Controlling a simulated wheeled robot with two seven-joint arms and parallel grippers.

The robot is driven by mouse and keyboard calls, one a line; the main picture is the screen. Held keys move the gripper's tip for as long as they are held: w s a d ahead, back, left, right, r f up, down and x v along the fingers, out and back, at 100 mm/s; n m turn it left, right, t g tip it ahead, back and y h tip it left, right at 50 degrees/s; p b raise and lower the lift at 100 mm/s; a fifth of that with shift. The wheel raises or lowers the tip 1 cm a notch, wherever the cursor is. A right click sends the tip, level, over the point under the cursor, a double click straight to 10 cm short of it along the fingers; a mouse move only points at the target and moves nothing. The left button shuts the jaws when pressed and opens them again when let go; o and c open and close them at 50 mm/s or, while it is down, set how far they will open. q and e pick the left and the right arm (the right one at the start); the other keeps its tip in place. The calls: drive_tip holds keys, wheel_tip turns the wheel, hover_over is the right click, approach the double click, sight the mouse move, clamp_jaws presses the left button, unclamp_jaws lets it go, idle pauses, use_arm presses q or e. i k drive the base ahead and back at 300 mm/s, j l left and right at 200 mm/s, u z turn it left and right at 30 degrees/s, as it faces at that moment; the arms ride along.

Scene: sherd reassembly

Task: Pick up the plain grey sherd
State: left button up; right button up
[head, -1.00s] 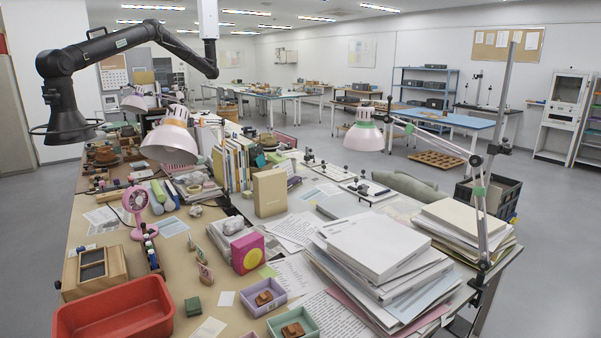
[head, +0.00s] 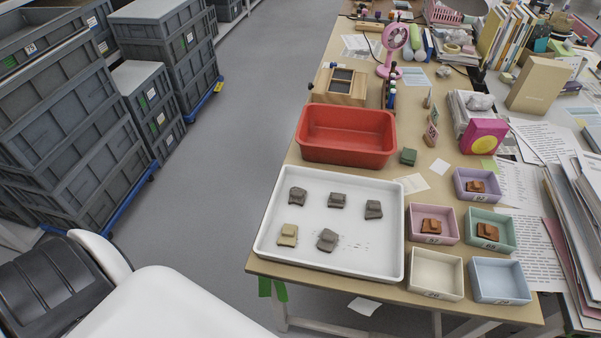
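A white tray (head: 383,262) lies at the near left end of the table. In it, a row of grey sherds runs along the back: a left one (head: 297,196), a middle one (head: 337,200) and a right one (head: 373,209). Another grey sherd (head: 327,240) lies at the front, beside a yellowish-tan sherd (head: 288,235). The sherds lie apart from each other. At this size I cannot tell which grey sherd is plain. Neither of my grippers is in view.
A red bin (head: 347,152) stands behind the tray. Grey crates (head: 60,130) are stacked across the open floor at left.

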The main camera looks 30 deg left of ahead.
sight(329, 239)
drive_tip(key=j+u, duration=0.1)
drive_tip(key=u, duration=0.55)
